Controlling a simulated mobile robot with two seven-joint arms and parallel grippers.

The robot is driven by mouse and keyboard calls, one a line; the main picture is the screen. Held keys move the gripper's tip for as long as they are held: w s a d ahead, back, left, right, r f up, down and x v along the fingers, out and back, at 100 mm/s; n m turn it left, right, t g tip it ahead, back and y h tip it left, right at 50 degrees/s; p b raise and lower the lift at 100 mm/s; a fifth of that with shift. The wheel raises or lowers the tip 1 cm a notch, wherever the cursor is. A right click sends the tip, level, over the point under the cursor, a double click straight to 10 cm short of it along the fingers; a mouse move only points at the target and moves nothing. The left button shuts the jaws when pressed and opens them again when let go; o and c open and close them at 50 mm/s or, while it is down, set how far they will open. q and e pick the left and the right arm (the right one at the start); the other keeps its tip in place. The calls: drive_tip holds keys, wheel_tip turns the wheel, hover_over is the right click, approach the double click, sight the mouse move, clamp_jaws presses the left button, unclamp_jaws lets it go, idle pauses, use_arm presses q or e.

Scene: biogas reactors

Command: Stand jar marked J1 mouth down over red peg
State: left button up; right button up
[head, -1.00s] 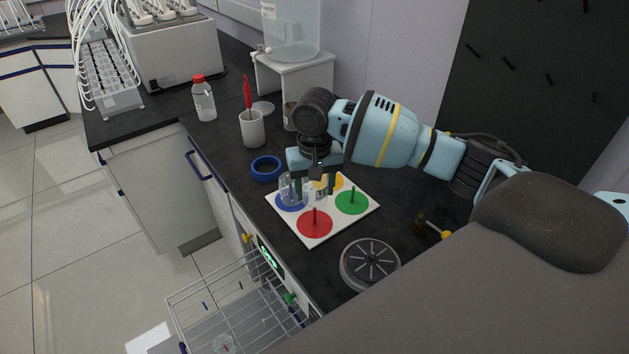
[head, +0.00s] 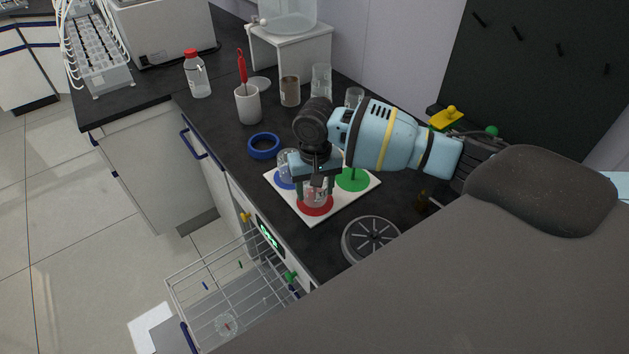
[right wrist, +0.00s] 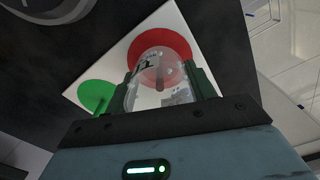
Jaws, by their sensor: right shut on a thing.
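A clear glass jar (head: 315,195) is between the fingers of my right gripper (head: 318,190), which is shut on it. The jar is over the red disc (head: 322,210) of the white peg board (head: 300,206). In the right wrist view the jar (right wrist: 155,75) shows dark marking that I cannot read, and the red disc (right wrist: 178,45) lies beyond it. A peg shows through the glass. I cannot tell whether the jar rests on the board. Another clear jar (head: 287,168) stands at the blue disc. My left gripper is not in view.
The green disc with its peg (head: 353,178) is right of the gripper. A blue ring (head: 264,146), a white cup (head: 248,105) and a round grey slotted drain (head: 371,240) are nearby. An open wire rack (head: 235,280) juts out below the counter's front edge.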

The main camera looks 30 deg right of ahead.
drive_tip(key=shift+f, duration=0.3)
drive_tip(key=o, duration=1.1)
wheel_tip(320, 180, up, 8)
drive_tip(key=shift+f+p, duration=0.1)
drive_tip(key=shift+p, duration=0.25)
drive_tip(key=shift+a, duration=0.1)
